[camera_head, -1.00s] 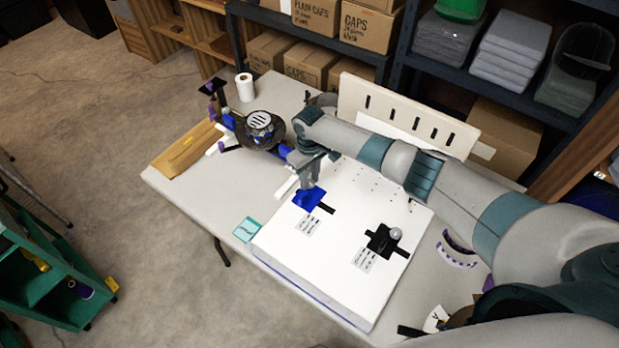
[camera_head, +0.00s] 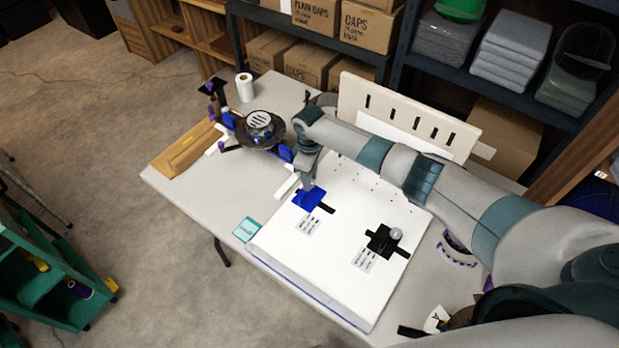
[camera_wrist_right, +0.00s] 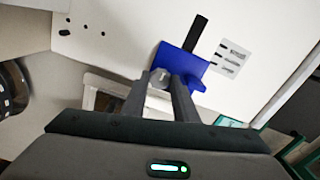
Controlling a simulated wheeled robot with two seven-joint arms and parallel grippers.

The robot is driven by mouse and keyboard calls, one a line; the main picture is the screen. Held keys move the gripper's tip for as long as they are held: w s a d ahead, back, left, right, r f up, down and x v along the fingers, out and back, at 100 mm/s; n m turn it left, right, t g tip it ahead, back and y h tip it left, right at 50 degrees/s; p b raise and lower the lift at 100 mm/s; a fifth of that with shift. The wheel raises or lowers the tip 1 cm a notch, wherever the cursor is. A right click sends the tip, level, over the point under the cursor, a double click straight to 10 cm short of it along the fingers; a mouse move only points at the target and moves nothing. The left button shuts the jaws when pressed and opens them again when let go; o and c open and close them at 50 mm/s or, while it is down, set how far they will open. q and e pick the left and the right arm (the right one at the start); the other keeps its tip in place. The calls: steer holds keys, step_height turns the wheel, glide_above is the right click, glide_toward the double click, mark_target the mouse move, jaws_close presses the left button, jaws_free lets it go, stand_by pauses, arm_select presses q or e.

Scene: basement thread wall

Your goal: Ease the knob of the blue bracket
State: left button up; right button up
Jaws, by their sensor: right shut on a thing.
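The blue bracket (camera_head: 309,199) lies on the white board (camera_head: 350,225), with a black strip at its lower right. It also shows in the right wrist view (camera_wrist_right: 184,62). My right gripper (camera_head: 309,183) reaches down over the bracket from above. In the wrist view its two fingers (camera_wrist_right: 160,84) are shut on the bracket's small grey knob (camera_wrist_right: 160,75), one finger on each side. The gripper hides much of the knob in the head view. My left gripper is not in view.
A black bracket with a grey knob (camera_head: 396,234) sits on the board at the right. A teal pad (camera_head: 247,229) lies at the board's left corner. A slotted panel (camera_head: 405,115) stands behind. A round device (camera_head: 259,128) and a paper roll (camera_head: 245,87) stand at the back left.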

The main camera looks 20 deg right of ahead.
steer(key=shift+r, duration=0.1)
steer(key=o, duration=1.1)
steer(key=shift+c, duration=0.2)
step_height(320, 180, up, 17)
steer(key=b, duration=0.3)
steer(key=shift+r, duration=0.2)
steer(key=shift+a+f, duration=0.1)
